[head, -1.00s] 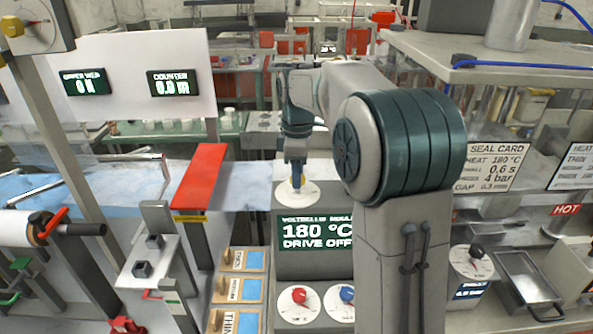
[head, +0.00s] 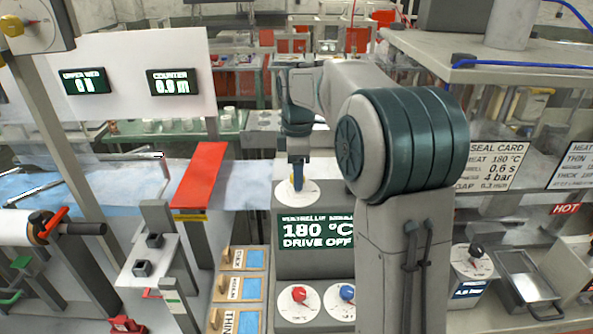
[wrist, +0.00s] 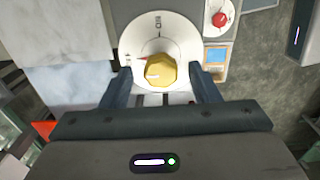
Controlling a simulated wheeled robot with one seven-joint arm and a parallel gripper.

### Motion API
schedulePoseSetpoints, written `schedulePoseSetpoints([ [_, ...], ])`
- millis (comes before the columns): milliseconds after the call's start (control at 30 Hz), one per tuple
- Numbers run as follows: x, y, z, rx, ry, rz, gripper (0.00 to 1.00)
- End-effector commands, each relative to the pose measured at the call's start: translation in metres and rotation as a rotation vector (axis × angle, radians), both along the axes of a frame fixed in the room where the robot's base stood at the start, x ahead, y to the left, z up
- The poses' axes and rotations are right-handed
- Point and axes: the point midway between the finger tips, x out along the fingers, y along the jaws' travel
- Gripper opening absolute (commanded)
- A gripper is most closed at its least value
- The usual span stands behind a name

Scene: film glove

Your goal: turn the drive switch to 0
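The drive switch is a yellow knob (wrist: 160,70) on a round white dial (wrist: 183,40) on top of the grey console. In the head view its dial (head: 310,196) shows below my gripper (head: 297,180), which hides most of the knob. In the wrist view my gripper (wrist: 162,88) is open. One finger is on each side of the knob, with a visible gap on both sides. A pale mark shows on the knob and a red mark on the dial left of it. The dial lettering is too small to read surely. The console display (head: 316,231) reads 180 °C and DRIVE OFF.
A red knob (head: 299,294) and a blue knob (head: 347,293) sit on the console's lower front. A red bar (head: 201,175) stands left of the dial. Labelled wooden pieces (head: 237,289) lie lower left. A shelf (head: 480,55) is at right.

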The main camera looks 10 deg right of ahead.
Motion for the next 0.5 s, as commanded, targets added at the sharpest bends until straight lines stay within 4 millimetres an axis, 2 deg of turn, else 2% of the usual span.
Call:
schedulePoseSetpoints([
  [267, 0.000, 0.000, 0.001, 0.000, 0.002, -0.001, 0.55],
  [367, 0.000, 0.000, 0.010, 0.000, -0.001, -0.001, 0.55],
  [500, 0.001, 0.000, 0.035, 0.000, -0.003, -0.001, 0.55],
])
